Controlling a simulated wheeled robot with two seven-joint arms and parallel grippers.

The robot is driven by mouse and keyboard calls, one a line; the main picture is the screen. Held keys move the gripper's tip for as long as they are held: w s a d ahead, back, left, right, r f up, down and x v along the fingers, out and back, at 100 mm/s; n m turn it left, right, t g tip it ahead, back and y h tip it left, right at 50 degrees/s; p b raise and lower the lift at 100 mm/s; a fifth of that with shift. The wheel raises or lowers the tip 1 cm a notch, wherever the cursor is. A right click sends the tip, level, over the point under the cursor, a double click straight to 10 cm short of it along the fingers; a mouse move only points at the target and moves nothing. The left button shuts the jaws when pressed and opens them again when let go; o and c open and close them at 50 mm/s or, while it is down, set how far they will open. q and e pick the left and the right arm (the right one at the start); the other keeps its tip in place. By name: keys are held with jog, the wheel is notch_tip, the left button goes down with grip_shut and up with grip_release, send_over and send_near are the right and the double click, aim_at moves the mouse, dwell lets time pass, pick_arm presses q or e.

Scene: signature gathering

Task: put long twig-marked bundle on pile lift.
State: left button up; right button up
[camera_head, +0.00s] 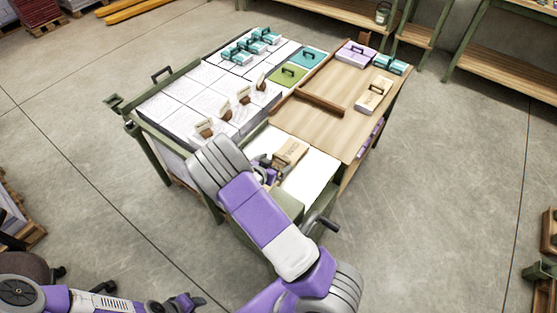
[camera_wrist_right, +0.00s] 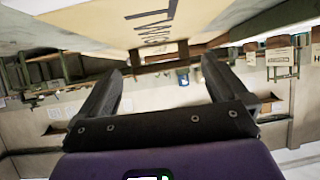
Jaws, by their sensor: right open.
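A tan bundle (camera_head: 292,150) with dark lettering lies on the white top (camera_head: 312,180) of what looks like the pile lift. In the right wrist view the bundle (camera_wrist_right: 125,18) fills the upper part, with lettering that seems to start with "TWI". My right gripper (camera_head: 268,168) is beside the bundle's left end. In the wrist view its two fingers (camera_wrist_right: 165,75) are spread, with nothing between them. Part of the lift is hidden behind my right arm. My left gripper (camera_head: 187,303) is low at the left, away from the table; its jaw opening is unclear.
Green (camera_head: 288,75) and teal (camera_head: 307,57) bundles lie by the white sheets (camera_head: 185,100). Brown-handled stamps stand there. A crank (camera_head: 325,226) sticks out at the front.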

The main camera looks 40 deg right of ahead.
jog(key=p+v, duration=0.2)
jog(key=v, duration=0.6)
jog(key=shift+s+a+r, duration=0.15)
jog(key=shift+a+r, duration=0.05)
jog(key=shift+a, duration=0.15)
